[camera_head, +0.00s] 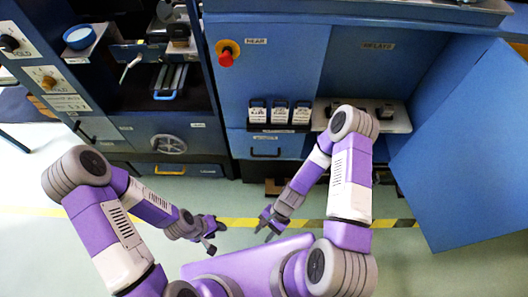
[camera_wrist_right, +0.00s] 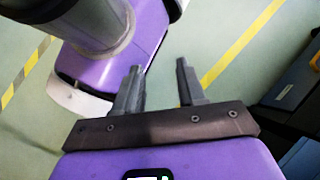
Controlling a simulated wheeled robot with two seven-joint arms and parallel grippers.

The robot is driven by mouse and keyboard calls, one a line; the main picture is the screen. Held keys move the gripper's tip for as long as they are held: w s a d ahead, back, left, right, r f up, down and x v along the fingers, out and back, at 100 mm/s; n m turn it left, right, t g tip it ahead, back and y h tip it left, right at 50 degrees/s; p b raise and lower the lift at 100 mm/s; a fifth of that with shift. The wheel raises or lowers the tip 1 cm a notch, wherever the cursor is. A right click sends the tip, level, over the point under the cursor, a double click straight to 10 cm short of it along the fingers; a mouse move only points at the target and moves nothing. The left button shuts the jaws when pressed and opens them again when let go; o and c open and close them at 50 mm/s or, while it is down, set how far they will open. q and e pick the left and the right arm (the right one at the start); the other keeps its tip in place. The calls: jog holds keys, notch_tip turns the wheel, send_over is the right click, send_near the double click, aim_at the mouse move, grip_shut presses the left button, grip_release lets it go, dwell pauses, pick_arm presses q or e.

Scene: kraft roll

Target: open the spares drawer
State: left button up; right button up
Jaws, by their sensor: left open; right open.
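I cannot read which drawer is the spares one. In the head view, a blue drawer front with a dark bar handle (camera_head: 265,153) is shut below the row of labelled boxes.
A large blue door panel (camera_head: 468,150) stands swung out at the right. A red emergency button (camera_head: 226,57) is on the blue cabinet. Several labelled boxes (camera_head: 280,113) stand on a ledge. A yellow-black floor stripe (camera_head: 240,223) crosses clear floor before the cabinets.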

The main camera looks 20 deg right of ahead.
aim_at(266, 156)
jog(key=w+a+m+t+y+b, duration=0.1)
jog(key=w+a+m+t+y, duration=0.4)
jog(key=m, duration=0.5)
jog(key=w+a+m+t+y+b, duration=0.1)
jog(key=w+a+m+t+y, duration=0.2)
jog(key=w+m+y, duration=0.5)
jog(key=w+d+f+m+t+h, duration=0.3)
jog(key=w+d+m+t+h, duration=0.3)
jog(key=d+m+t+h, duration=0.45)
jog(key=w+d+f+m+t+h, duration=0.2)
jog(key=w+d+m+t+h, duration=0.4)
jog(key=m, duration=0.7)
jog(key=shift+g+h, duration=0.25)
jog(key=shift+g, duration=0.4)
jog(key=shift+d+b+x, duration=0.25)
jog(key=shift+b+x, duration=0.15)
jog(key=shift+x, duration=0.8)
jog(key=shift+d+b+x, duration=0.25)
jog(key=shift+b+x, duration=0.1)
jog(key=shift+x, duration=0.85)
jog(key=shift+d+b+x, duration=0.25)
jog(key=shift+b+x, duration=0.15)
jog(key=shift+x, duration=0.8)
jog(key=shift+w+f, duration=0.1)
jog(key=shift+w, duration=0.05)
grip_shut()
